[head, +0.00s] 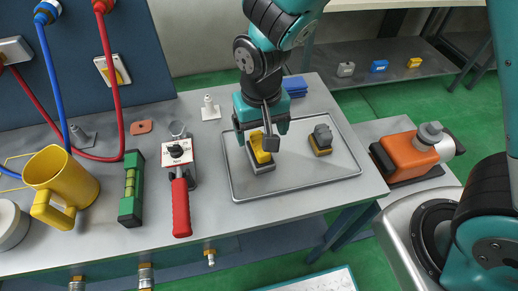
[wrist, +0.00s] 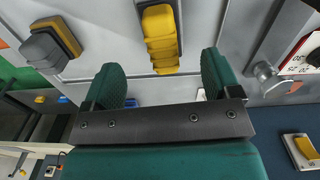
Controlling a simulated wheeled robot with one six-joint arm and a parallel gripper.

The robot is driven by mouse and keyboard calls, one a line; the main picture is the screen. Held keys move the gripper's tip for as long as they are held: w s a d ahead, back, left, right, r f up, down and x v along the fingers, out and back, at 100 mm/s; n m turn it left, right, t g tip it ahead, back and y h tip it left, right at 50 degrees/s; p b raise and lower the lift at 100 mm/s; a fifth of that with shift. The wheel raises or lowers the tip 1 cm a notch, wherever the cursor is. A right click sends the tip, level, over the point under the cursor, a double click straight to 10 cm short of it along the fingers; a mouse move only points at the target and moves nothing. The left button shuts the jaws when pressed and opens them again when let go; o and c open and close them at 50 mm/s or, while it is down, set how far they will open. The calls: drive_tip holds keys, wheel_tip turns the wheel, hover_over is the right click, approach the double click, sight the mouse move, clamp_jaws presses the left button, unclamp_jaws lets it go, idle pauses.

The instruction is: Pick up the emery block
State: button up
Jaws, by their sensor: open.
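Two handled blocks lie on a shallow metal tray (head: 340,182). One has a stepped yellow grip on a grey base (head: 260,150); the other has a dark grey grip on a yellow-tan base (head: 321,140). I cannot tell by looks which is the emery block. My gripper (head: 262,133) is open and empty, pointing down above the yellow-gripped block. In the wrist view the yellow-gripped block (wrist: 160,38) lies ahead of and between the open fingers of my gripper (wrist: 163,65). The grey-gripped block (wrist: 50,46) is off to the left there. No contact is visible.
Left of the tray are a red-handled tool (head: 181,200), a green level (head: 132,190) and a yellow mug (head: 62,185). A small white fitting (head: 209,108) stands behind. An orange bottle-like object (head: 412,152) lies right of the bench. Bare tray lies around both blocks.

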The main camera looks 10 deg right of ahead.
sight(260, 151)
drive_tip(key=shift+s+a+f+p, duration=0.1)
drive_tip(key=shift+f+p, duration=0.1)
drive_tip(key=shift+f, duration=1.5)
drive_tip(key=shift+s+a+f+p, duration=0.1)
drive_tip(key=shift+f+p, duration=0.1)
drive_tip(key=shift+f, duration=1.5)
drive_tip(key=c, duration=1.1)
drive_tip(key=shift+r, duration=0.1)
wheel_tip(260, 151, up, 20)
drive_tip(key=shift+f, duration=0.1)
drive_tip(key=o, duration=0.4)
drive_tip(key=shift+c, duration=1.1)
